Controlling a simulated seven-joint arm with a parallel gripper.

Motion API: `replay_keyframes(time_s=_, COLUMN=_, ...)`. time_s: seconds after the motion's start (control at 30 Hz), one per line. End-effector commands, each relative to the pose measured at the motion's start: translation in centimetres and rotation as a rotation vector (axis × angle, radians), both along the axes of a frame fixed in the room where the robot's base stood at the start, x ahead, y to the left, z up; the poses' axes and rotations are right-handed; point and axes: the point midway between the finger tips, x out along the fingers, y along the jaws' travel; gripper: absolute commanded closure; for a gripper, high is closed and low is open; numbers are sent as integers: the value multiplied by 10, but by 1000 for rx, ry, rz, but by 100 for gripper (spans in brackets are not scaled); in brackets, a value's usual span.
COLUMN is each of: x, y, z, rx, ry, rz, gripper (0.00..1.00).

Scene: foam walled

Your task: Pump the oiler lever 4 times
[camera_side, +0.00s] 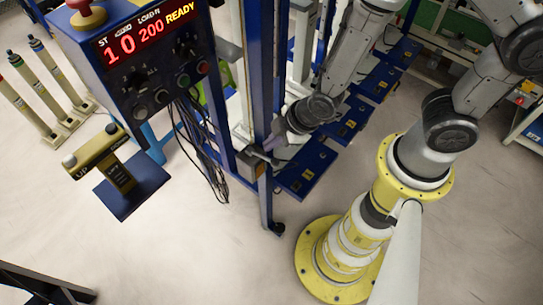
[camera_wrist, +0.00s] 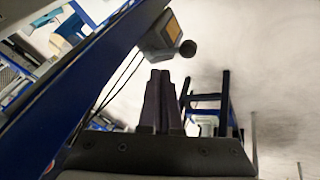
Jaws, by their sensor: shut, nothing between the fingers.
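The oiler appears to be the small grey box with an orange label (camera_wrist: 163,33) on the blue post in the wrist view. A dark round knob (camera_wrist: 187,48), seemingly the end of its lever, sticks out beside it. In the side view the oiler (camera_side: 257,170) sits low on the blue post, and a short grey piece shows at its top. My gripper (camera_wrist: 160,74) is shut and empty, its fingertips pointing towards the box and knob. In the side view my gripper (camera_side: 271,145) is close beside the oiler; I cannot tell whether it touches the lever.
The blue post (camera_side: 263,90) stands right beside my gripper. A control box with a lit display (camera_side: 145,40) and hanging black cables (camera_side: 205,150) are to the left. A yellow-topped pedestal (camera_side: 97,146) stands at lower left. Blue floor plates (camera_side: 308,168) lie behind my gripper.

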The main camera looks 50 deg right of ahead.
Motion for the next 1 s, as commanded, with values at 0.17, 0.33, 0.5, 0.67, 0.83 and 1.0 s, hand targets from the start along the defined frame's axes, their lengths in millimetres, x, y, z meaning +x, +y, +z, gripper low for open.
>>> replay_keyframes(time_s=0.17, x=-3, y=0, z=-10, rx=0, ry=1, rz=0, gripper=100)
replay_keyframes(time_s=0.33, x=-4, y=0, z=-12, rx=1, ry=-1, rz=0, gripper=100)
replay_keyframes(time_s=0.5, x=-4, y=0, z=-12, rx=1, ry=-1, rz=0, gripper=100)
replay_keyframes(time_s=0.67, x=-4, y=0, z=-12, rx=1, ry=-1, rz=0, gripper=100)
replay_keyframes(time_s=0.83, x=-4, y=0, z=-12, rx=1, ry=-1, rz=0, gripper=100)
replay_keyframes(time_s=1.0, x=-4, y=0, z=-12, rx=1, ry=-1, rz=0, gripper=100)
